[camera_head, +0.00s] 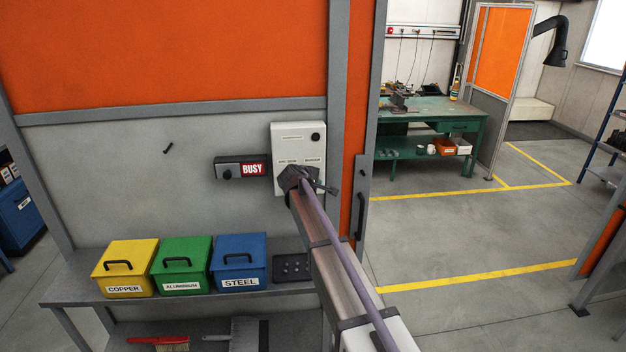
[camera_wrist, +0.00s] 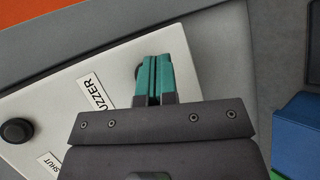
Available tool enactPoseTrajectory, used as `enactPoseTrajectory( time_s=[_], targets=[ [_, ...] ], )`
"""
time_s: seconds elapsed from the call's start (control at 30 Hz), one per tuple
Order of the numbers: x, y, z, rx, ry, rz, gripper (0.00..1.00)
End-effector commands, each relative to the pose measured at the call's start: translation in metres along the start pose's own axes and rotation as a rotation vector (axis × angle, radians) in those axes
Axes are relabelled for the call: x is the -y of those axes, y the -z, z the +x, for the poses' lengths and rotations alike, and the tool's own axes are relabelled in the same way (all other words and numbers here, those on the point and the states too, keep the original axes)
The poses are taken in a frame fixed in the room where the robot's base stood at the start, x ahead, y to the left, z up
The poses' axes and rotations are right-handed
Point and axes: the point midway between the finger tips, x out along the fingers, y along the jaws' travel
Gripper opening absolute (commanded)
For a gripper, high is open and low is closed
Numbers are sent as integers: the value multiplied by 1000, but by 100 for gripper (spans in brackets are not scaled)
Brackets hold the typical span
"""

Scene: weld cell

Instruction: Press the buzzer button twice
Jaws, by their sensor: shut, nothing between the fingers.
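A white control box (camera_head: 298,132) is fixed to the grey wall panel; its white face (camera_wrist: 60,110) fills the left of the wrist view. A label reading BUZZER (camera_wrist: 98,92) sits on that face. A dark round button (camera_wrist: 138,71) shows just beyond the label, mostly hidden behind the fingers. My gripper (camera_wrist: 154,62) has teal fingers pressed together, empty, with their tips over or in front of this button. I cannot tell whether they touch it. In the head view my gripper (camera_head: 300,180) covers the lower part of the box.
A second black knob (camera_wrist: 17,130) sits on the box by another label, partly legible as SHUT. A BUSY sign (camera_head: 253,169) is left of the box. Yellow (camera_head: 125,268), green (camera_head: 181,265) and blue (camera_head: 238,262) bins stand on a shelf below. A door handle (camera_head: 360,210) is to the right.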

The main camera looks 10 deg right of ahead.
Motion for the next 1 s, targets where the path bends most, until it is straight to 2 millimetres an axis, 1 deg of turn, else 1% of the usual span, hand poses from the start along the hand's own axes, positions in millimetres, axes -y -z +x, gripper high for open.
enactPoseTrajectory(
  time_s=[0.2, 0.47, 1.0],
  targets=[
    [0, 0, 0, 0, 0, 0, 0],
    [-4, 4, 6, 0, 0, 0, 0],
    [-6, 6, 8, 0, 0, 0, 0]
  ],
)
